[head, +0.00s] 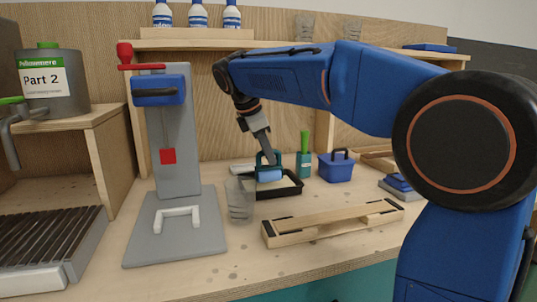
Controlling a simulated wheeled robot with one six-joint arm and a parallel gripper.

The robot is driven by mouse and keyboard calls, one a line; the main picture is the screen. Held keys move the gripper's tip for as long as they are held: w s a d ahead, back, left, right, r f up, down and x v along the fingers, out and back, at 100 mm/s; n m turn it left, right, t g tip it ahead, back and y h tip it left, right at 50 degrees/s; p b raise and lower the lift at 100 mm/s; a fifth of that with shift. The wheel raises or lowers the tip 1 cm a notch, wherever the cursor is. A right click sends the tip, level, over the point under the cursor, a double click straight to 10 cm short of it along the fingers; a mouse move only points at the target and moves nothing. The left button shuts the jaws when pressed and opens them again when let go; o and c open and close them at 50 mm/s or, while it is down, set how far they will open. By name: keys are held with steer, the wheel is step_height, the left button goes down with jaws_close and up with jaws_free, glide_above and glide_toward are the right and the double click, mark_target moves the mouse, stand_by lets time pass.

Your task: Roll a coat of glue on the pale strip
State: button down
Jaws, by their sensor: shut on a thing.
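My gripper (265,157) is shut on a glue roller (269,175) with a teal frame and a light blue sleeve. The roller is at the black tray (289,192), which has a pale inside; I cannot tell if the sleeve touches it. A pale wooden strip (325,218) lies in a low wooden holder (300,232) with black ends, in front and to the right of the tray. My gripper is behind the strip, apart from it.
A clear cup (240,200) stands left of the tray. A grey press stand (176,232) is further left. A teal container with a green handle (304,160) and a blue box (336,167) stand behind right. The front bench is clear.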

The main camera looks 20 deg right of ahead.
steer(key=shift+f, duration=0.65)
stand_by(1.6)
steer(key=shift+r, duration=0.1)
steer(key=shift+r, duration=3.4)
steer(key=shift+f, duration=3.4)
steer(key=shift+r, duration=3.45)
steer(key=shift+f, duration=3.4)
steer(key=shift+r, duration=3.4)
